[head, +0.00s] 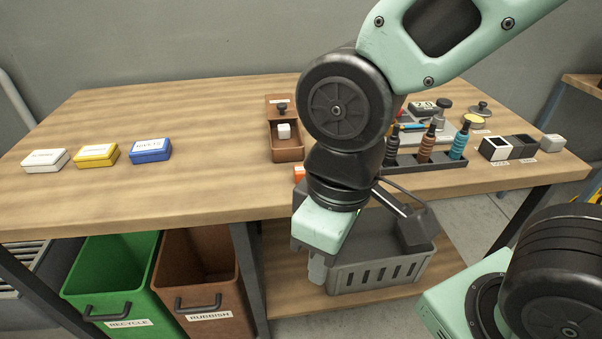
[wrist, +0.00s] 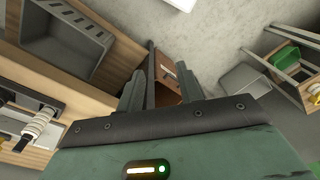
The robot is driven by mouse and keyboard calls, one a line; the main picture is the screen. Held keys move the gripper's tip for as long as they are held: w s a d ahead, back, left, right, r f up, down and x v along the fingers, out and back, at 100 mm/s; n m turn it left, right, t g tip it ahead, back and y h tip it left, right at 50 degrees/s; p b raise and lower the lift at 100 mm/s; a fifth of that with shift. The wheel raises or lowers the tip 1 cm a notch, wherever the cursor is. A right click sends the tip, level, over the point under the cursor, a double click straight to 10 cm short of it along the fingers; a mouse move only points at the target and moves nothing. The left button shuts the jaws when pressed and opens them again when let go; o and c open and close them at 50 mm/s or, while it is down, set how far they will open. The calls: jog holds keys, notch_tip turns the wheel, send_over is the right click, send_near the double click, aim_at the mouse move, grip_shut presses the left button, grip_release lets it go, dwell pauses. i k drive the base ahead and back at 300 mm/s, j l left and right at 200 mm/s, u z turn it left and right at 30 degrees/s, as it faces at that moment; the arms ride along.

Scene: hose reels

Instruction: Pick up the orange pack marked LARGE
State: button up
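A small orange piece (head: 299,174), probably the orange pack, shows on the table just left of my arm in the head view. Most of it is hidden behind the arm, and no marking on it can be read. My gripper (head: 317,270) hangs in front of the table's front edge, below the top, pointing down and apart from the orange piece. In the wrist view my gripper (wrist: 163,88) has its two fingers spread with nothing between them. The orange piece cannot be made out in the wrist view.
White (head: 46,160), yellow (head: 97,154) and blue (head: 150,150) packs lie at the table's left. A brown box (head: 287,150) stands mid-table, and a rack of bottles (head: 425,161) is right of my arm. Green (head: 112,275) and brown (head: 200,285) bins and a grey crate (head: 375,275) are below.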

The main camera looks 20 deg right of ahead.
aim_at(298, 171)
jog(key=k+j, duration=0.1)
jog(key=j, duration=1.4)
jog(key=k+j, duration=0.15)
jog(key=j, duration=0.55)
